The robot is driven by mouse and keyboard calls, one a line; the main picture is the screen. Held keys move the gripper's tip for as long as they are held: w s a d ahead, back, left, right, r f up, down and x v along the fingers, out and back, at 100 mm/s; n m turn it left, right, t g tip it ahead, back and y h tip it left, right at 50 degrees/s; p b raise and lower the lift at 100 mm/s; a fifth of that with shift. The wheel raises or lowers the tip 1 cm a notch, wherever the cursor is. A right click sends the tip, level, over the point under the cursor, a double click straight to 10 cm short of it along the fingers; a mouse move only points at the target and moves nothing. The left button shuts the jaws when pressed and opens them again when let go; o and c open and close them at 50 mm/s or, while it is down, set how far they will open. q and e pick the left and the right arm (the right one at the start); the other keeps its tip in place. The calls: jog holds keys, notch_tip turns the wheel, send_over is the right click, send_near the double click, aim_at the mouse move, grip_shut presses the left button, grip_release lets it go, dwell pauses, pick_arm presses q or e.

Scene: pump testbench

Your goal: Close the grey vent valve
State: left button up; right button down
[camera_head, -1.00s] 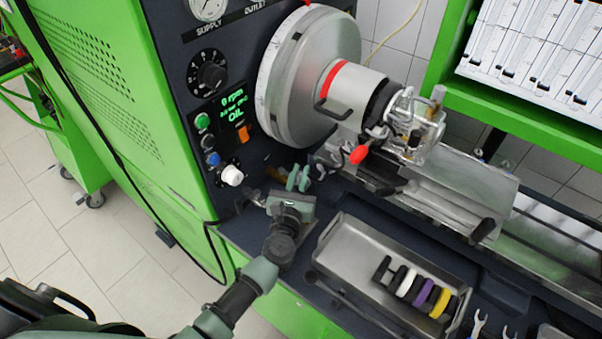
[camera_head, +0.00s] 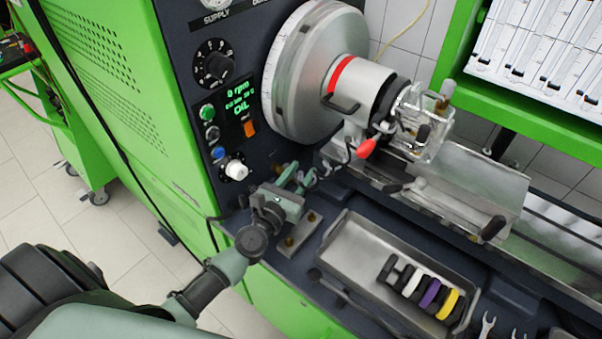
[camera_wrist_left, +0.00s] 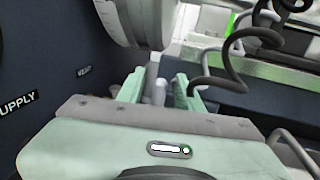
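My left gripper (camera_head: 292,178) is beside the dark front panel, below the large silver drum. Its two green fingers are apart, and they also show in the left wrist view (camera_wrist_left: 158,88). A small grey upright part (camera_wrist_left: 160,91), which may be the grey vent valve, shows between the fingers. Gaps beside it suggest it is not gripped. The gripper hides most of the valve area in the head view. My right gripper is not in view.
The silver drum (camera_head: 310,75) and red-tipped lever (camera_head: 366,147) are above the gripper. A white knob (camera_head: 236,170) is on the panel to its left. A metal tray (camera_head: 345,250) with coloured rings lies to the right. A plate with brass bolts (camera_head: 301,236) lies just below.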

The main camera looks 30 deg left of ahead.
aim_at(299, 177)
pick_arm(q)
jog(key=s+b, duration=0.1)
jog(key=s, duration=0.5)
jog(key=shift+s+f+b, duration=0.1)
jog(key=shift+s+b, duration=0.2)
jog(key=shift+b, duration=0.1)
jog(key=shift+s+a, duration=0.1)
jog(key=shift+s, duration=0.5)
jog(key=shift+r, duration=0.2)
